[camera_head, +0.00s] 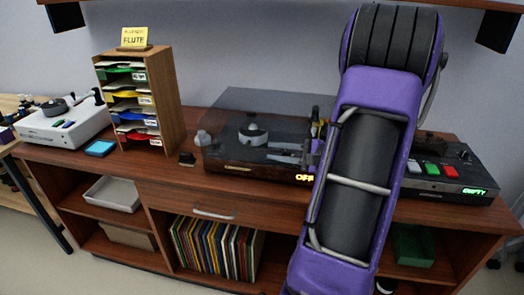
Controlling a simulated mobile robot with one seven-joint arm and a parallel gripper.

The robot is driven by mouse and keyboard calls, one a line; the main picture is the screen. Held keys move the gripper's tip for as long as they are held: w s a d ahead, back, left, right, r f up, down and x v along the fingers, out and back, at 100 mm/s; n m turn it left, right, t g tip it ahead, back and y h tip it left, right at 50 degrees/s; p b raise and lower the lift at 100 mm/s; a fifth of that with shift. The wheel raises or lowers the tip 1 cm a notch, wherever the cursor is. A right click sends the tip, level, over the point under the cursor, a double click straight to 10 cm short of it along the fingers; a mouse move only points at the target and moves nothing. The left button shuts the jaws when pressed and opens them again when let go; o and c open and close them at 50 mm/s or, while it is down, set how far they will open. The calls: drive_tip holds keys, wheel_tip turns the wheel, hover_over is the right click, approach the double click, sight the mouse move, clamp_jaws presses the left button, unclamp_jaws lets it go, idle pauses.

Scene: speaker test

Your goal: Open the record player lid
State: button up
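The record player (245,174) stands on the wooden cabinet top in the middle, with a brown wood front and a lit orange display reading "OFF". Its smoked, see-through lid (275,100) shows above and behind the platter (253,134); it looks down or nearly so, but its exact angle is hard to judge. The player's right end is hidden behind my purple arm. A small dark and purple part at the arm's left edge, by the lid's right side, may belong to my gripper (318,128). Its fingers cannot be made out, nor whether they touch the lid.
A paper sorter (165,100) with a "FLUTE" sign stands left of the player. A device reading "EMPTY" (450,188) is at right. Records (215,245) fill a shelf below.

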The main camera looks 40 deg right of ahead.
sight(267, 150)
drive_tip(key=x, duration=0.5)
clamp_jaws()
drive_tip(key=shift+r, duration=0.1)
idle(1.3)
